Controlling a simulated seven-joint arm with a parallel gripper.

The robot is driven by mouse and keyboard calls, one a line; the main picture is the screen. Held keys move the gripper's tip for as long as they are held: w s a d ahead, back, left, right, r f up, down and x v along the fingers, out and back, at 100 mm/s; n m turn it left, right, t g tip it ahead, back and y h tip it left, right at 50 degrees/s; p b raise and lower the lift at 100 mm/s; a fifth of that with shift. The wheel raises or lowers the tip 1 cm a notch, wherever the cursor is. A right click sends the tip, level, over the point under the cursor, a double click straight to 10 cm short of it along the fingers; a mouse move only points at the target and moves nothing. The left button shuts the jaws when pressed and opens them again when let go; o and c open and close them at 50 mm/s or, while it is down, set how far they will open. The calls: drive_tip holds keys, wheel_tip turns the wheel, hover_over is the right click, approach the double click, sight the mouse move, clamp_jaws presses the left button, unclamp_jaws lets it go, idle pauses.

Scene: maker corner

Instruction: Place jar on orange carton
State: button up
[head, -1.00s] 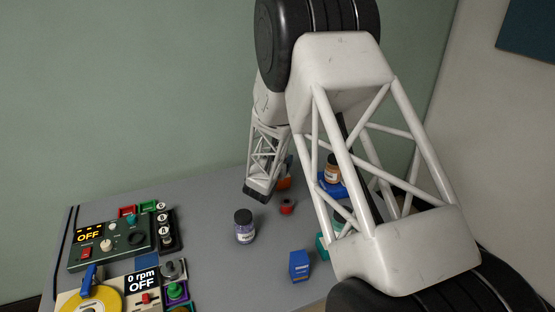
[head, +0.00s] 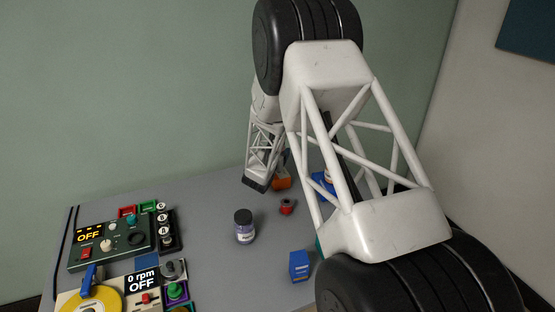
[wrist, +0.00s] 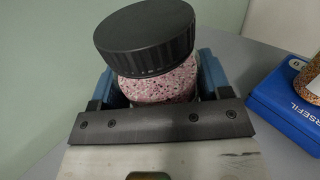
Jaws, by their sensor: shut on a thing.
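In the wrist view, a jar (wrist: 158,85) with a wide black lid and pink speckled contents sits between the blue fingers of my gripper (wrist: 160,78). My gripper is shut on it, and the jar looks slightly tilted in the picture. In the head view, my arm's end hides most or all of this jar and the fingertips. The orange carton (head: 282,184) shows on the table just right of my arm's lower end, partly covered. The gap between jar and carton cannot be judged. The carton does not show in the wrist view.
Another black-lidded jar (head: 244,228), a red spool-like item (head: 286,207) and a blue carton (head: 299,266) stand on the grey table. A blue box (wrist: 285,112) with an amber jar (wrist: 310,80) is right of my gripper. Control panels (head: 112,240) fill the table's left.

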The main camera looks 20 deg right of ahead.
drive_tip(key=shift+w+f, duration=0.15)
drive_tip(key=shift+f, duration=1.6)
drive_tip(key=shift+f, duration=0.15)
drive_tip(key=o, duration=1.1)
drive_tip(key=shift+a, duration=0.1)
drive_tip(key=v, duration=0.5)
drive_tip(key=shift+r, duration=3.65)
